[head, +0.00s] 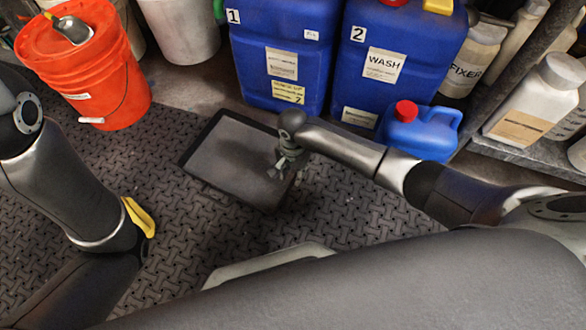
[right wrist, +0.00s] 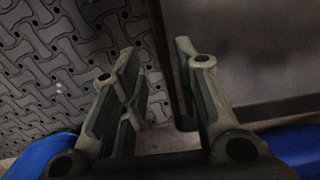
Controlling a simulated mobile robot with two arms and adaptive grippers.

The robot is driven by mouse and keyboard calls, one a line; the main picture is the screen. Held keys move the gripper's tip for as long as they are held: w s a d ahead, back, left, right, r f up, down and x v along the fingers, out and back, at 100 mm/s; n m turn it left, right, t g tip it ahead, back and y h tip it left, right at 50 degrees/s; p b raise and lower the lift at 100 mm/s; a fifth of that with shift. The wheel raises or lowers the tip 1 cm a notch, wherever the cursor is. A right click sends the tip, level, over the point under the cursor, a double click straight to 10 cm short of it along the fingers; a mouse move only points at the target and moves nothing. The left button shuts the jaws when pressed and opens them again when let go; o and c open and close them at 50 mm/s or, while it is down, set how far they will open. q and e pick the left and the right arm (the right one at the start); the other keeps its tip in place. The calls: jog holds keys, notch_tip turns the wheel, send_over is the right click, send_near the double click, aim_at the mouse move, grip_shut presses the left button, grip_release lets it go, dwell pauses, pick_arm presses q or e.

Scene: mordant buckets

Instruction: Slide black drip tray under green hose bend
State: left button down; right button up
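The black drip tray (head: 215,179) lies flat on the dark textured mat, in front of the blue container marked 1. My right gripper (head: 284,168) is at the tray's right side. In the right wrist view, the fingers of my right gripper (right wrist: 155,50) are apart, with the tray's rim (right wrist: 164,65) between them. One finger is over the tray's inside and the other is outside, over the mat. I cannot tell whether either touches the rim. A small green piece (head: 218,9) shows at the top edge beside container 1; most of the hose bend is out of view. My left gripper is not in view.
Blue containers marked 1 (head: 282,50) and 2 (head: 398,55) stand behind the tray. A small blue jug (head: 425,135) with a red cap stands at right. An orange bucket (head: 75,70) is at left, with a yellow object (head: 139,216) near my left arm. The mat is clear in front.

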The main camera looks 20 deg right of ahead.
aim_at(293, 179)
notch_tip(293, 179, down, 4)
jog(key=b, duration=0.2)
jog(key=shift+b, duration=0.3)
jog(key=shift+f+b, duration=0.5)
jog(key=shift+f, duration=0.2)
grip_shut()
